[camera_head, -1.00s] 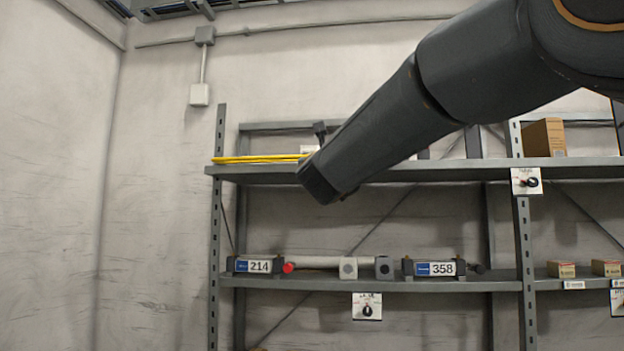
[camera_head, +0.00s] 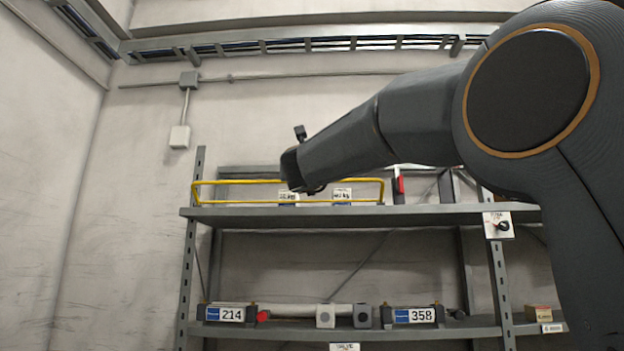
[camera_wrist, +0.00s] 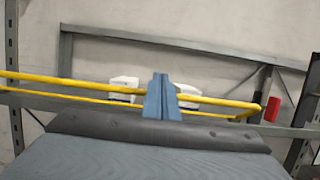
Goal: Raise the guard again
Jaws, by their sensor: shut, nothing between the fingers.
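The guard is a yellow rail frame (camera_head: 230,183) along the front edge of the upper shelf. It stands up from the shelf, its top bar well above its lower bar. My gripper is at the rail in the wrist view, its blue-grey fingers (camera_wrist: 161,97) shut with nothing between them. They overlap the yellow bars (camera_wrist: 70,84) near mid-span; I cannot tell whether they touch. In the head view my arm's end covers part of the top bar and hides the fingers. A red piece (camera_head: 399,185) is just past the rail's right end.
White labelled boxes (camera_head: 342,195) stand behind the rail on the upper shelf (camera_head: 250,214). The lower shelf holds units marked 214 (camera_head: 231,314) and 358 (camera_head: 420,315), with a pale cylinder between. A knob plate (camera_head: 497,225) is on the right post.

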